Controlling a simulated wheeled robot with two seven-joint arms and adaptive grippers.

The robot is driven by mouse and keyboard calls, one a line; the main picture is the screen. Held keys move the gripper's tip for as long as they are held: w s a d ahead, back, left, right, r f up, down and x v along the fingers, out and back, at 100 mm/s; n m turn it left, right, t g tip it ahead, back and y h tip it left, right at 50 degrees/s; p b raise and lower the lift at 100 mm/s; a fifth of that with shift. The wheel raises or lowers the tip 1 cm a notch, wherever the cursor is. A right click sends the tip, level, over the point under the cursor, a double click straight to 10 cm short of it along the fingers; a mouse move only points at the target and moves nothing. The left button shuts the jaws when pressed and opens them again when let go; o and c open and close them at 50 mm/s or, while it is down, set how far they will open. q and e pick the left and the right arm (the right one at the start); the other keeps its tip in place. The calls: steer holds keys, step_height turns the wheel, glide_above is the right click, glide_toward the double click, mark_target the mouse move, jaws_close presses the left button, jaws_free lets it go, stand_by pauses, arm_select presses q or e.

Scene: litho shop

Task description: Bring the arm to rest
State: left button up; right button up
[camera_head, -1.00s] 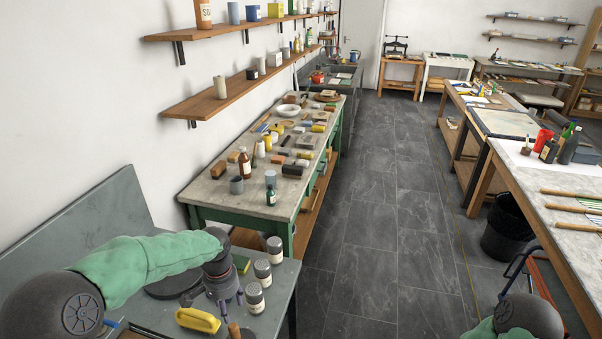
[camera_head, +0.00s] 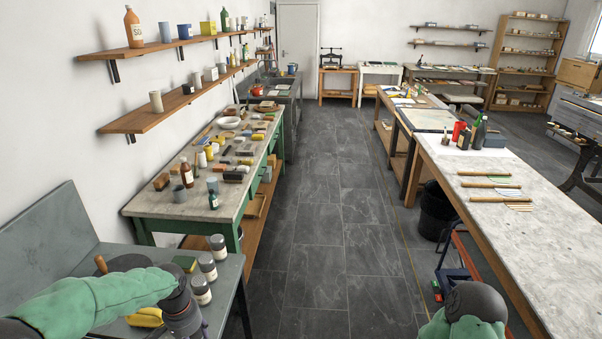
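My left arm in its green sleeve comes in from the lower left over the grey metal bench (camera_head: 40,235). My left gripper (camera_head: 190,322) is at the bottom edge of the picture, near the bench's front right part. Its fingertips are cut off or hidden, so I cannot tell whether it is open or holds anything. A yellow-handled item (camera_head: 146,317) lies beside it, partly behind the arm. My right arm shows only as a dark joint and green sleeve at the bottom right; its gripper is out of view.
A cluttered green table (camera_head: 150,207) stands beyond. A long worktable (camera_head: 540,235) is at right. The dark floor aisle between is clear.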

arm_select(q)
steer(key=s+d+f+n+h+b, duration=0.1)
steer(key=s+d+f, duration=0.1)
steer(key=d+f, duration=0.45)
steer(key=s+d+f+n+h, duration=0.1)
steer(key=s+d+f+h, duration=0.2)
steer(key=f, duration=0.7)
steer(key=s+d+f+n+b, duration=0.1)
steer(key=s+d+f+n, duration=0.2)
steer(key=s+d+f, duration=0.5)
steer(key=s+f, duration=0.3)
steer(key=shift+s+f+b, duration=0.25)
steer(key=shift+f+b, duration=0.1)
